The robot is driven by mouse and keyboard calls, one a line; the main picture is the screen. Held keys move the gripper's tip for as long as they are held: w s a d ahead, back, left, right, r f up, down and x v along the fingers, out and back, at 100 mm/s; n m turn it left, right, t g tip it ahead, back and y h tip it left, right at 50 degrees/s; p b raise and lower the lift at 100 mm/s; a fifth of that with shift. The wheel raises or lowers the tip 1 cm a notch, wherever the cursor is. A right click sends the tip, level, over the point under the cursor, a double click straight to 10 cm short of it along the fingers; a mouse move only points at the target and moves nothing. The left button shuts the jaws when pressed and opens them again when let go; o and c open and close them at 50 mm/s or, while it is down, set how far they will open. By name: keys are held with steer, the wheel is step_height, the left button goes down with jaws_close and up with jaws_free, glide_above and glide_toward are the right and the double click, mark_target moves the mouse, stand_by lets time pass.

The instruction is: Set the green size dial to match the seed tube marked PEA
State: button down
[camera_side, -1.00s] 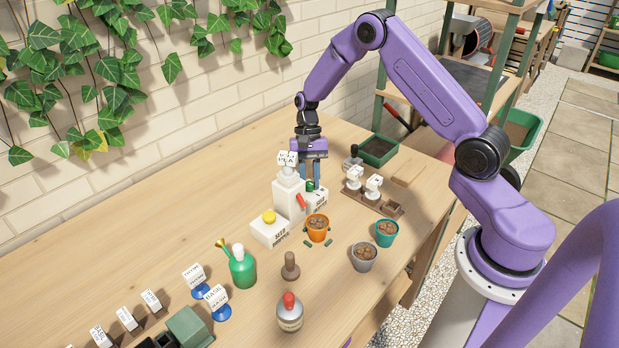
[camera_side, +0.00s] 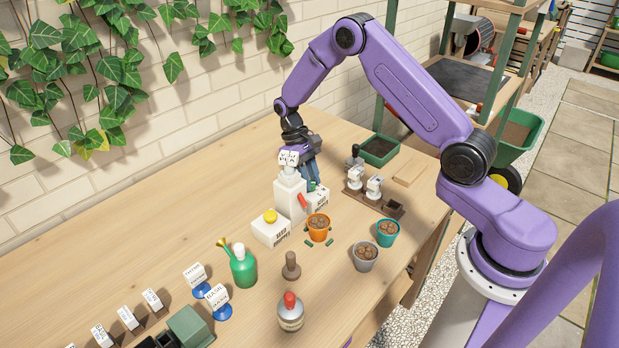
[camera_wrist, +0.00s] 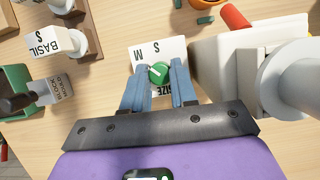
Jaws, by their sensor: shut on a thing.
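The green size dial (camera_wrist: 159,74) sits on a white plate (camera_wrist: 146,52) marked S, M and SIZE. Its pale pointer line slants toward the upper left, near the M side. My gripper (camera_wrist: 160,80) is shut on the dial, one blue finger on each side. In the side view my gripper (camera_side: 313,184) is tilted behind the white seed dispenser (camera_side: 290,200) and hides the dial. A tube with white tags (camera_side: 289,158) stands on top of the dispenser; I cannot read its mark. A rack tube (camera_wrist: 50,42) reads BASIL and S. I cannot make out PEA anywhere.
The tube rack (camera_side: 388,207) stands right of the dispenser. An orange pot (camera_side: 318,228), a grey pot (camera_side: 364,257) and a teal pot (camera_side: 387,233) stand in front. A red lever (camera_side: 303,201) sticks out of the dispenser close to my fingers.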

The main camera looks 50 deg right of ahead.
steer(key=shift+n+h, duration=0.3)
steer(key=shift+n, duration=0.6)
steer(key=c, duration=0.9)
jaws_free()
steer(key=shift+r, duration=0.15)
steer(key=v, duration=1.7)
steer(key=shift+a, duration=0.2)
steer(key=shift+r, duration=0.15)
